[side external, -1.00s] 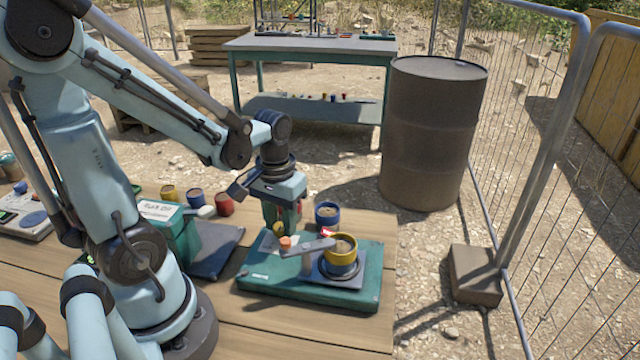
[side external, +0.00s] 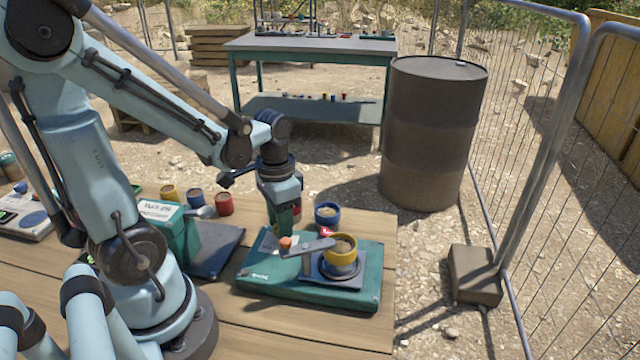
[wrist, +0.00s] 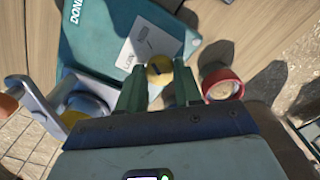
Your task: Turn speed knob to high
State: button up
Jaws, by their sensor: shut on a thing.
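A green base unit (side external: 350,295) sits on the wooden table. A small yellow knob (wrist: 159,68) with a dark mark lies between my gripper's green fingers in the wrist view, beside a white label card (wrist: 150,42) on the base. My gripper (side external: 282,232) is shut on the knob, pointing down at the base's back left; it also shows in the wrist view (wrist: 159,88). In the side view the gripper hides the knob. The label's small print is too small to read surely.
A grey lever (side external: 310,247) with an orange knob (side external: 285,242) crosses the base near my gripper. A yellow-rimmed cup (side external: 341,247) stands on the base's platform. A blue cup (side external: 327,215) stands behind.

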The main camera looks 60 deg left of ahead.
dwell(0.3)
jog(key=o, duration=1)
jog(key=shift+o, duration=0.2)
jog(key=shift+r, duration=0.15)
notch_tip(320, 180, up, 12)
jog(key=w+d+f+t, duration=0.3)
jog(key=w+d+t, duration=0.1)
jog(key=d+t, duration=0.3)
jog(key=shift+d+n, duration=0.3)
jog(key=shift+d, duration=0.3)
